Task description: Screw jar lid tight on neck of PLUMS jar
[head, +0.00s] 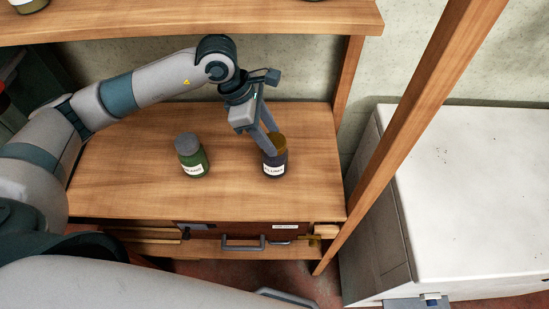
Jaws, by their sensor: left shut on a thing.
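The PLUMS jar (274,164) stands upright on the wooden shelf board, dark with a white label. A brownish-gold lid (277,142) is at its top. My left gripper (272,145) comes down from above and is shut on the lid at the jar's neck. The fingers hide part of the lid, and I cannot tell how tightly it sits. My right gripper is not in view.
A green jar with a grey lid (187,144) stands to the left on the same board (125,175). An upper shelf (180,20) hangs behind, and a wooden post (410,110) rises at right. A white chest (480,190) stands beyond it. A drawer handle (243,243) is below.

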